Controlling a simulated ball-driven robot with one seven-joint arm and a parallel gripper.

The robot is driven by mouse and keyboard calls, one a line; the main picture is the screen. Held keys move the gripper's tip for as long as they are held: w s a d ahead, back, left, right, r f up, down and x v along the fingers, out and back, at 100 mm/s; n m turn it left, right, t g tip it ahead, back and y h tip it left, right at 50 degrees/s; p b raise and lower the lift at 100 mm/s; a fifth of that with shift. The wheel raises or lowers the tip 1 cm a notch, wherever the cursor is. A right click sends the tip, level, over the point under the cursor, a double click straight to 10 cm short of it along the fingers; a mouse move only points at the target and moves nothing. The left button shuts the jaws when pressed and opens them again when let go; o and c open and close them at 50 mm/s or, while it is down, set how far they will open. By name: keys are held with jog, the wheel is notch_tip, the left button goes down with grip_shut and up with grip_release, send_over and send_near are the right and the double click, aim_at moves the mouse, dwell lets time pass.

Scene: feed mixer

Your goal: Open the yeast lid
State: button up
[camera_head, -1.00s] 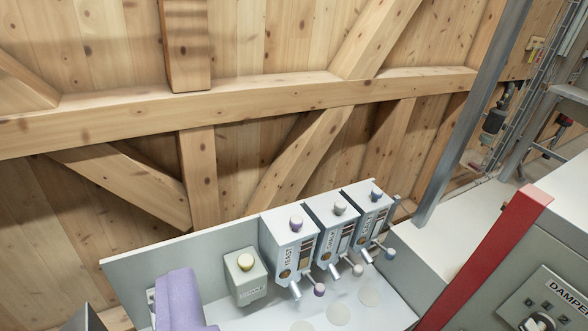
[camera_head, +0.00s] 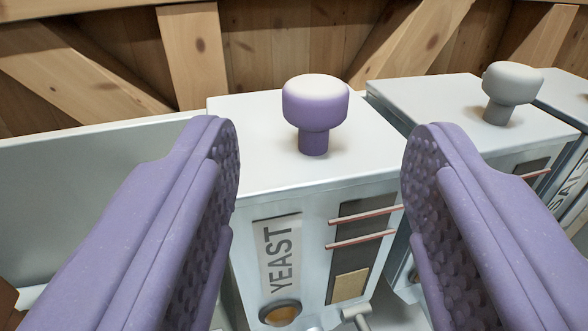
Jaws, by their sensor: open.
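The yeast box (camera_head: 285,240) is a pale grey metal container with a "YEAST" label on its front. Its flat lid (camera_head: 245,140) lies closed on top and carries a purple mushroom-shaped knob (camera_head: 315,112) with a paler top. My gripper (camera_head: 325,150) is open, with one purple padded finger on the left and one on the right. In the picture the knob stands between the two fingertips, with a clear gap on each side. The fingers touch nothing that I can see. They hide parts of the box's left side and right front edge.
A second box with a grey knob (camera_head: 511,90) stands close on the right, partly behind the right finger. A third box (camera_head: 572,95) is cut off at the right edge. A grey panel (camera_head: 90,170) rises on the left. A timber wall (camera_head: 280,50) stands behind.

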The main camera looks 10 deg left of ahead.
aim_at(316, 104)
jog(key=w, duration=0.4)
jog(key=w+b, duration=0.1)
jog(key=w, duration=0.2)
jog(key=shift+a, duration=0.35)
jog(key=shift+c, duration=0.5)
grip_shut()
